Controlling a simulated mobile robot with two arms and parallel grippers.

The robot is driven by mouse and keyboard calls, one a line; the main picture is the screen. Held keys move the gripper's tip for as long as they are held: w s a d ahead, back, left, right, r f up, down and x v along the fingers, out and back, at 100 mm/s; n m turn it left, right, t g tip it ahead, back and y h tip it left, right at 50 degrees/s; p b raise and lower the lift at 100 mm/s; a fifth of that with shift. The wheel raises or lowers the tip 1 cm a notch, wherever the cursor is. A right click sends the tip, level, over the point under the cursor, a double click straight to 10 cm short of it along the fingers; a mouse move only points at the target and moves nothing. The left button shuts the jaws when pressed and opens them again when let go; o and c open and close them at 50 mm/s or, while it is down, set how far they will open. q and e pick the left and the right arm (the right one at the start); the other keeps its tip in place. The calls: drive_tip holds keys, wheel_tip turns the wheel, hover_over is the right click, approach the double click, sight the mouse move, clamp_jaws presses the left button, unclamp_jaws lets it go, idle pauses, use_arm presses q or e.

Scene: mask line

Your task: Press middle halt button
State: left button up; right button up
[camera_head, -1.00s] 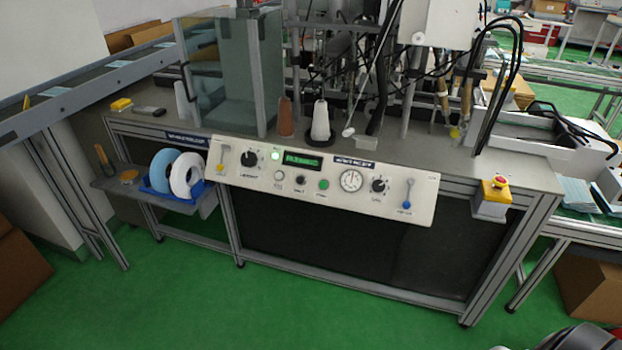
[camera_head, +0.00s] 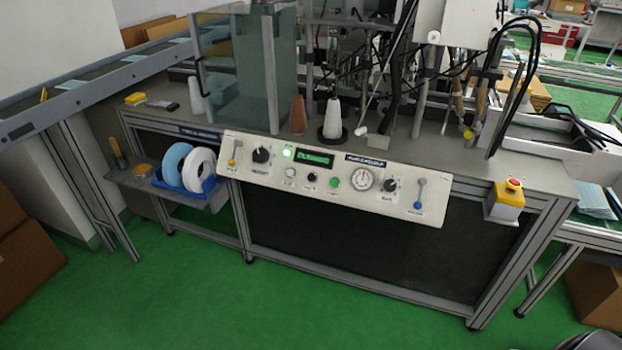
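The pale control panel (camera_head: 270,180) runs along the front edge of the grey workbench. A row of three small buttons sits low on its middle part: a white button (camera_head: 290,173), a dark middle button (camera_head: 312,177) and a green button (camera_head: 334,182). The label under the dark one is too small to read surely. Above them are a lit green lamp (camera_head: 287,153) and a green display (camera_head: 314,158). Neither of my grippers shows, and nothing covers the buttons.
A gauge (camera_head: 360,179), black knobs (camera_head: 261,155) and small levers flank the buttons. A yellow box with a red button (camera_head: 513,184) is at the bench's right corner. A side shelf (camera_head: 135,180) holds tape rolls at left. The green floor (camera_head: 300,305) before the bench is clear.

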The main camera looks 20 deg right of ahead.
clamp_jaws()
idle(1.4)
